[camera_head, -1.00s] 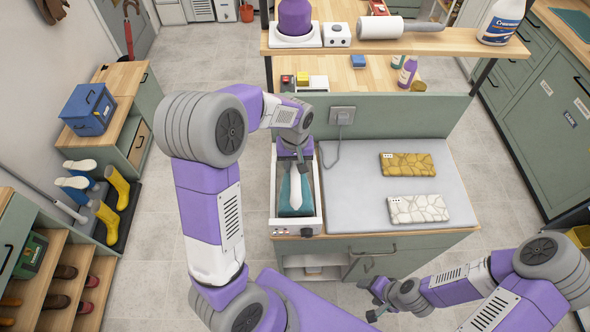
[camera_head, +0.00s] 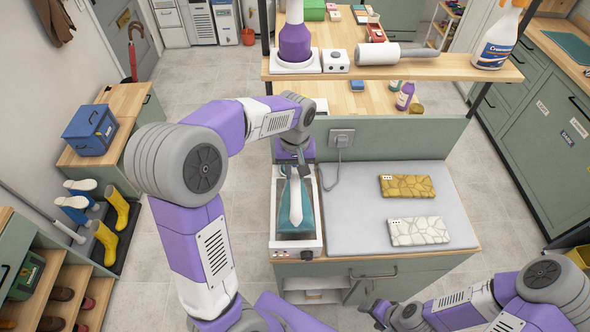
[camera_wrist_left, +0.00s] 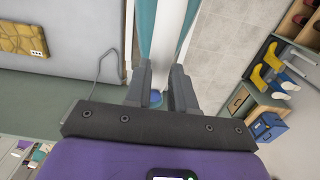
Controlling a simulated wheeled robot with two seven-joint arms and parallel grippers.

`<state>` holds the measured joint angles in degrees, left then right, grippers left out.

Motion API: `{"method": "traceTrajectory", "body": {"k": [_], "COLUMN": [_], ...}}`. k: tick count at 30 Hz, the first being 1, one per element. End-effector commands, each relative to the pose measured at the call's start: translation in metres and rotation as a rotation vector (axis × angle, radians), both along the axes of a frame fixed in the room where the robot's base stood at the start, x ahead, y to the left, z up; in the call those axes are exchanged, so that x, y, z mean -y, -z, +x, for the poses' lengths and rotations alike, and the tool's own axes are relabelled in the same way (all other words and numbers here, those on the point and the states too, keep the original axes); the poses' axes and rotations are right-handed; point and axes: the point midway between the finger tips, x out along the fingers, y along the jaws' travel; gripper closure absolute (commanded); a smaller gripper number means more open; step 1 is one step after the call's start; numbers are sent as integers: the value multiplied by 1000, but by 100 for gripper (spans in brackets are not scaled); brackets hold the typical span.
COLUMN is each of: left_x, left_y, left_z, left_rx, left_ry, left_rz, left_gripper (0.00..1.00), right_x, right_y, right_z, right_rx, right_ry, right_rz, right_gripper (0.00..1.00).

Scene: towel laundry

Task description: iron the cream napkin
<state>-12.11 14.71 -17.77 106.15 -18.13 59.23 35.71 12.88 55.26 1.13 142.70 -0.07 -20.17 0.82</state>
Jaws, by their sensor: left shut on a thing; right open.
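The cream napkin (camera_head: 418,231), folded and stone-patterned, lies flat at the front right of the grey ironing pad (camera_head: 350,200). The iron (camera_head: 308,205) has a teal body and white handle and is over its tray-like rest (camera_head: 297,254) at the pad's left. Whether it touches the rest is hard to tell. My left gripper (camera_head: 294,168) is shut on the iron's handle; the left wrist view shows both fingers (camera_wrist_left: 160,85) around the white handle (camera_wrist_left: 168,35). My right gripper (camera_head: 374,312) is open and empty, low in front of the cabinet, apart from the napkin.
A golden patterned folded cloth (camera_head: 407,187) lies behind the cream napkin. A cord (camera_head: 332,170) runs from the wall box (camera_head: 342,137) beside the pad's left edge. A green back panel and wooden shelf (camera_head: 440,68) with bottles stand behind. The pad's middle is bare.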

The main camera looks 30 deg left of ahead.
Motion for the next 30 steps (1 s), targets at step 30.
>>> {"method": "traceTrajectory", "body": {"k": [30], "left_x": [0], "left_y": [-41], "left_z": [0], "left_rx": [1], "left_ry": [0], "left_rz": [1], "left_gripper": [100], "right_x": [0], "right_y": [-26], "right_z": [0], "right_rx": [0], "right_ry": [0], "right_rz": [0], "right_gripper": [36]}}
